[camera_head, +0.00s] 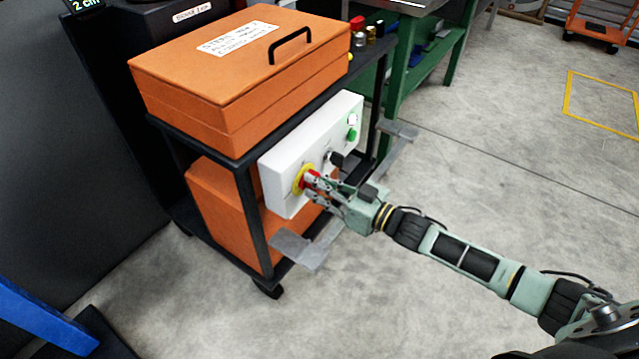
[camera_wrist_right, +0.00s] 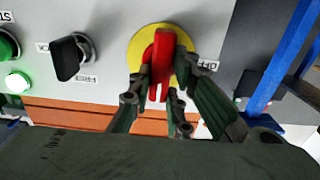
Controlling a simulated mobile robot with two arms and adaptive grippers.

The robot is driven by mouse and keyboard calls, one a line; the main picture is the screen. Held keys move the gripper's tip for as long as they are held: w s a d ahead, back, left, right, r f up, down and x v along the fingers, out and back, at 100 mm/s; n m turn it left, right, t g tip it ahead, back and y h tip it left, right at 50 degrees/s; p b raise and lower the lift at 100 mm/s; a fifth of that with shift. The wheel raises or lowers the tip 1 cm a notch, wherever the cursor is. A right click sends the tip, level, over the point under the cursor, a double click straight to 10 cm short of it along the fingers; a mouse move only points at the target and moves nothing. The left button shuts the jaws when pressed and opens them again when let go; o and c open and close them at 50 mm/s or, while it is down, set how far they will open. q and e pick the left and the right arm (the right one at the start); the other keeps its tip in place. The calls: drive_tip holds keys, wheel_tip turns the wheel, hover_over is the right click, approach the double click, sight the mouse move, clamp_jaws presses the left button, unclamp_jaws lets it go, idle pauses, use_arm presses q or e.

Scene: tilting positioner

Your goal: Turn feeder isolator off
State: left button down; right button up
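The feeder isolator is a red handle (camera_wrist_right: 162,62) on a yellow round plate (camera_wrist_right: 139,47), on the front of a white control box (camera_head: 281,168). In the right wrist view the handle stands upright in the picture, and an OFF label (camera_wrist_right: 207,66) lies to the right of the plate. My right gripper (camera_wrist_right: 163,77) has one finger on each side of the handle and appears closed against it. In the head view the right gripper (camera_head: 315,184) reaches the red and yellow isolator from the right, hiding part of it. My left gripper is not in view.
A black selector knob (camera_wrist_right: 69,58) and green buttons sit beside the isolator on the box. The box is on a dark cart (camera_head: 250,215) with an orange case (camera_head: 225,85) on top. A green workbench (camera_head: 405,65) stands behind.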

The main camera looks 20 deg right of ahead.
clamp_jaws()
